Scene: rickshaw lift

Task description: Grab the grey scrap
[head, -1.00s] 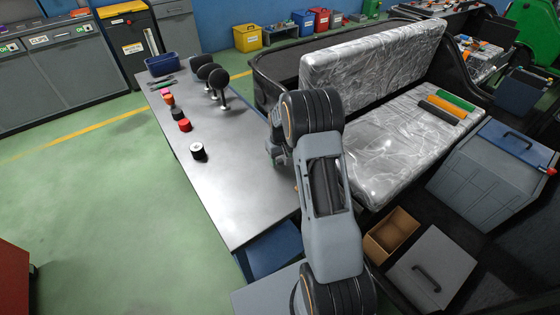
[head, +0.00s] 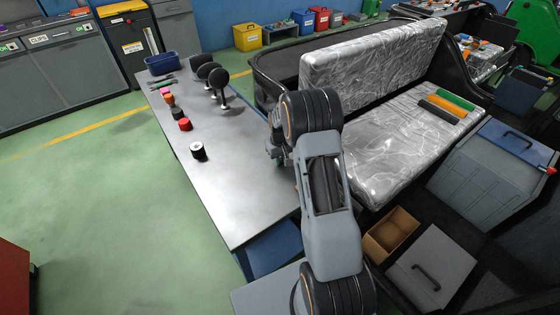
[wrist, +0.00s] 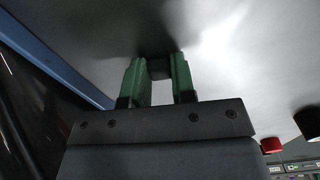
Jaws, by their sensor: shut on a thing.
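In the wrist view, my gripper (wrist: 157,75) points at the grey metal tabletop (wrist: 225,65), and its two green fingers are closed on a small dark grey piece. This grey scrap (wrist: 159,69) sits between the fingertips, and a dark shadow lies on the tabletop just beyond it. I cannot tell whether the scrap touches the table. In the head view, my arm hides the fingers and the scrap; the wrist is over the right edge of the table (head: 235,195).
A white-topped black spool (head: 198,151), a red piece (head: 185,124) and other small pieces line the table's left side. A wrapped seat (head: 400,140) stands close right of my arm.

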